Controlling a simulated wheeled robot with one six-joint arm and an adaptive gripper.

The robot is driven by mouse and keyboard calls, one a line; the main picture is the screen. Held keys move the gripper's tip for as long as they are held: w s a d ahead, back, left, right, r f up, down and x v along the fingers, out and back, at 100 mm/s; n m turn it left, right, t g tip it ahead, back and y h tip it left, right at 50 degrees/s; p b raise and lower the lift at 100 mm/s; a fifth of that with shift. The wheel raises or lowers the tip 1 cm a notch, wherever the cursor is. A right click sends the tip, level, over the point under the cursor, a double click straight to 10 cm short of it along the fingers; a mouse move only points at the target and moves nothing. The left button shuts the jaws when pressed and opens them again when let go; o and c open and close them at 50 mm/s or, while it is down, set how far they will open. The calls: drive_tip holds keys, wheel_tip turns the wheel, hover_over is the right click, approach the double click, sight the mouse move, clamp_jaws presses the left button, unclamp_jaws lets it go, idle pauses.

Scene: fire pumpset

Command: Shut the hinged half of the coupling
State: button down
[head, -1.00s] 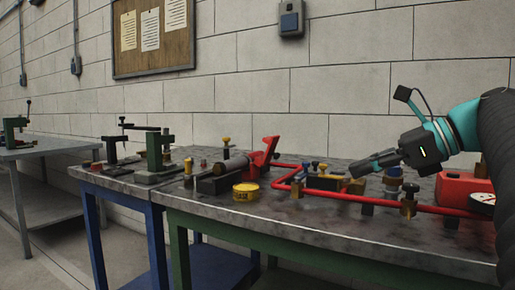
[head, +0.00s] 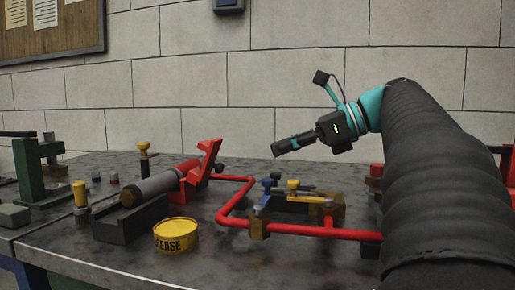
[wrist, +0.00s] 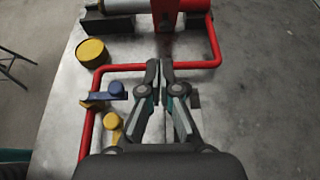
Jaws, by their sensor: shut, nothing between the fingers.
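The coupling's red hinged half (head: 208,152) stands raised and tilted at the right end of a grey cylinder (head: 160,184), which lies on a dark block (head: 132,218). In the wrist view the red part (wrist: 178,18) is at the top edge, partly cut off. My gripper (head: 277,150) is shut and empty, above the bench and to the right of the raised half, apart from it. In the wrist view my fingertips (wrist: 160,66) are close together, pointing toward the red part.
A red pipe (head: 236,200) runs along the bench to a block with yellow and blue knobs (head: 293,190). A yellow grease tin (head: 176,236) stands in front of the cylinder. A yellow-topped post (head: 144,155) stands behind. A green fixture (head: 30,170) is at the left.

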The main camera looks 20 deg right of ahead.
sight(211, 159)
drive_tip(key=b+x, duration=0.2)
drive_tip(key=x, duration=0.7)
drive_tip(key=shift+a+f, duration=0.1)
drive_tip(key=shift+a, duration=0.05)
drive_tip(key=shift+w+a+r, duration=0.35)
drive_tip(key=shift+w+a, duration=0.05)
drive_tip(key=shift+a, duration=0.15)
drive_tip(key=shift+w+a+r, duration=0.4)
drive_tip(key=shift+a, duration=0.15)
drive_tip(key=shift+w+a+r, duration=0.15)
drive_tip(key=shift+w+a, duration=0.1)
drive_tip(key=shift+r, duration=0.15)
